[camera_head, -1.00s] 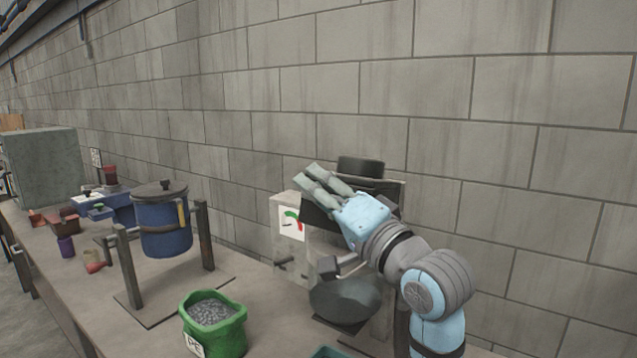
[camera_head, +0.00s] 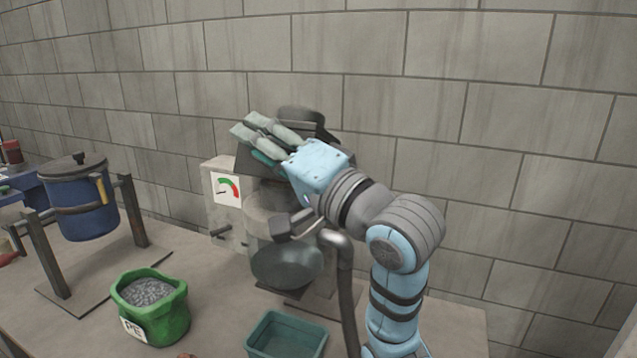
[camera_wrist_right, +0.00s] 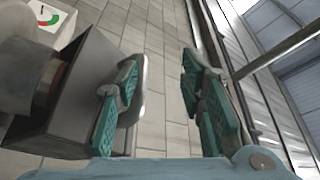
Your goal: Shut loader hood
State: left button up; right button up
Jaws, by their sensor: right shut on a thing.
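The loader is a grey machine (camera_head: 268,212) on the bench with a gauge panel (camera_head: 227,189) on its left. Its dark grey hood (camera_head: 327,132) is at the top, partly hidden behind my right gripper. My right gripper (camera_head: 250,128) is at the hood, its fingers pointing up and left. In the right wrist view, a dark grey box-shaped part (camera_wrist_right: 75,95) lies beside the left finger, and a light grey edge shows at that finger's inner side. The pads look well apart there, and what they grip is hard to see. My left gripper is not in view.
A green bag of grey pellets (camera_head: 152,292) and a teal bin (camera_head: 287,336) stand in front of the loader. A blue lidded drum (camera_head: 82,205) hangs in a stand at the left. A block wall is close behind. The bench right of my arm looks clear.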

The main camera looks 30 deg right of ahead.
pick_arm(q)
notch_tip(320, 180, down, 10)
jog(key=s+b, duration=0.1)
jog(key=b, duration=0.9)
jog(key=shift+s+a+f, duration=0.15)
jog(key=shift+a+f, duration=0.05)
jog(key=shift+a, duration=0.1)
pick_arm(e)
jog(key=a+r+v, duration=0.1)
jog(key=a+v, duration=0.1)
jog(key=v, duration=1.1)
jog(key=shift+s, duration=0.7)
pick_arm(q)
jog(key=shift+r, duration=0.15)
pick_arm(e)
jog(key=shift+d, duration=0.15)
